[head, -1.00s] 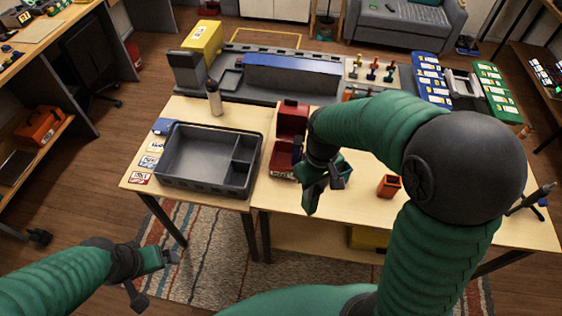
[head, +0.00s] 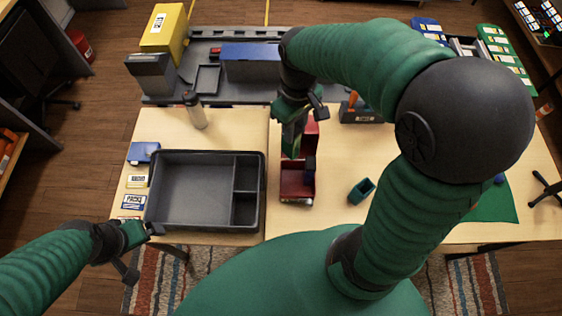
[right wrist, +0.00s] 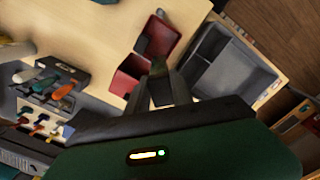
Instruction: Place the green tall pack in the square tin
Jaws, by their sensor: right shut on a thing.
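My right gripper (head: 292,118) is shut, above the back end of an open dark red box. A dark green upright piece (head: 291,142) shows at it, apparently the green tall pack. Fingers and hand hide much of it. In the right wrist view the fingers (right wrist: 160,88) are close together and what is between them is unclear. The red box (head: 297,190), which may be the square tin, stands with its lid raised. It also shows in the right wrist view (right wrist: 131,82). My left gripper (head: 143,250) is open and empty at the table's front left.
A grey divided tray (head: 190,190) stands left of the red box. A teal cup (head: 361,190) lies tilted to the right. A bottle (head: 195,110) and a tool holder (head: 360,114) stand behind. My right arm covers much of the right side.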

